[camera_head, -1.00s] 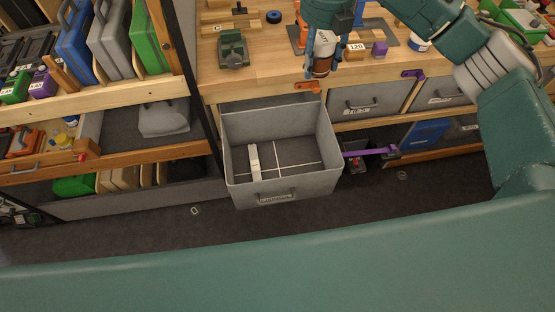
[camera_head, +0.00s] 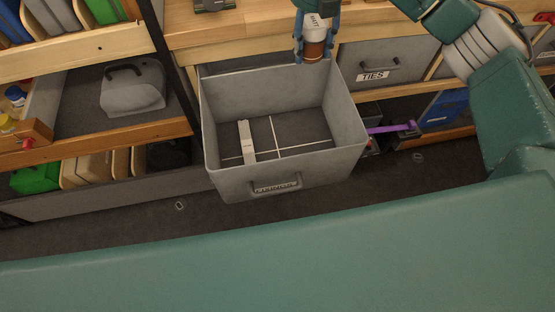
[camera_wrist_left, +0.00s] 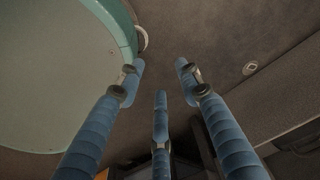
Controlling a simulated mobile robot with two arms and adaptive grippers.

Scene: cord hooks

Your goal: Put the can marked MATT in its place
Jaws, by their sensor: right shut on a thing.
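The can marked MATT (camera_head: 314,46), white on top with a reddish-brown lower part, is upright in my right gripper (camera_head: 316,57). The gripper is shut around it, in front of the bench edge and near the back right rim of the open grey drawer (camera_head: 235,182). The can appears above the drawer, apart from its floor. The drawer floor has thin white lines dividing it, and a light grey bar (camera_head: 245,143) lies at its left. In the left wrist view my left gripper (camera_wrist_left: 160,80) has its fingers spread, with nothing between them.
A shut drawer marked TIES (camera_head: 390,75) is right of the open one. A purple bar (camera_head: 388,129) sticks out beside the open drawer. A shelf rack with a grey case (camera_head: 133,90) stands at the left. The dark floor (camera_head: 120,220) in front looks mostly clear.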

